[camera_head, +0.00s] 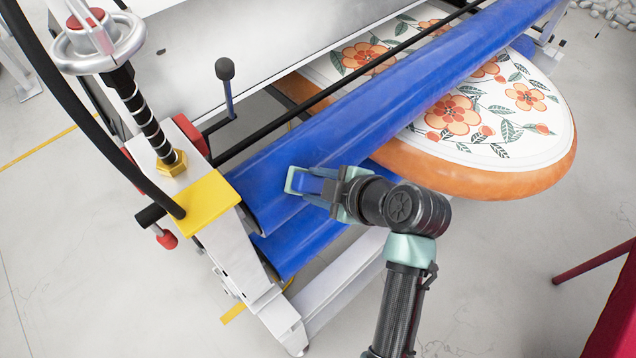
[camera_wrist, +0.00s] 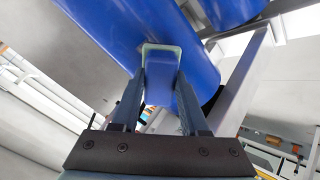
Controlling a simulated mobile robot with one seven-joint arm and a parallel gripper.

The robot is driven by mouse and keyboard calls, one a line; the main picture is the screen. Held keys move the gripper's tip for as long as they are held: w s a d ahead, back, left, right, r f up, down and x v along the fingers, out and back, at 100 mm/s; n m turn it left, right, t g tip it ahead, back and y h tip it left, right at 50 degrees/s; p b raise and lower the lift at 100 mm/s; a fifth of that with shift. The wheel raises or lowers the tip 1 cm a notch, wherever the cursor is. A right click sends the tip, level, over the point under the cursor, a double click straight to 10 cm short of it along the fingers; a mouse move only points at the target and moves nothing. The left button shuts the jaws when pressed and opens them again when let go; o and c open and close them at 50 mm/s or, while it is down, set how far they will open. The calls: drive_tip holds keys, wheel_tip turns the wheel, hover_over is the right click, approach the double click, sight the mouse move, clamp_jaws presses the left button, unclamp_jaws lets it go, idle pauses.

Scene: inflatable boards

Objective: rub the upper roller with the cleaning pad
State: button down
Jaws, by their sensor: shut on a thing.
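The upper roller (camera_head: 395,107) is a long blue cylinder that runs diagonally across the machine. In the wrist view the upper roller (camera_wrist: 118,30) fills the top middle. My gripper (camera_head: 318,187) is at the near left part of this roller. It is shut on the cleaning pad (camera_head: 296,181), a small blue block with a pale green edge. In the wrist view the pad (camera_wrist: 161,72) sits between my gripper's fingers (camera_wrist: 160,100), its far end against or very close to the roller's surface. Exact contact is hard to tell.
A lower blue roller (camera_head: 290,250) lies under the upper one. A flower-patterned board (camera_head: 480,120) with an orange rim sticks out between the rollers to the right. A handwheel (camera_head: 97,42) and a yellow plate (camera_head: 205,203) stand at the left end. Open floor lies in front.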

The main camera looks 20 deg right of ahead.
drive_tip(key=shift+w+d+b, duration=0.65)
drive_tip(key=shift+d, duration=1.25)
drive_tip(key=shift+s+a+f, duration=0.1)
drive_tip(key=shift+s+a, duration=0.1)
drive_tip(key=shift+a, duration=0.5)
drive_tip(key=shift+s+a, duration=0.2)
drive_tip(key=shift+a, duration=0.5)
drive_tip(key=shift+s+a+f, duration=0.1)
drive_tip(key=shift+s+a, duration=0.1)
drive_tip(key=shift+a, duration=0.5)
drive_tip(key=shift+r, duration=0.1)
drive_tip(key=shift+s+r+p, duration=0.4)
drive_tip(key=shift+r+p, duration=0.05)
drive_tip(key=shift+p, duration=0.25)
drive_tip(key=shift+d+p+v, duration=0.15)
drive_tip(key=shift+p+v, duration=0.5)
drive_tip(key=shift+v, duration=0.55)
drive_tip(key=shift+d+p+v, duration=0.15)
drive_tip(key=shift+p+v, duration=0.45)
drive_tip(key=shift+v, duration=0.6)
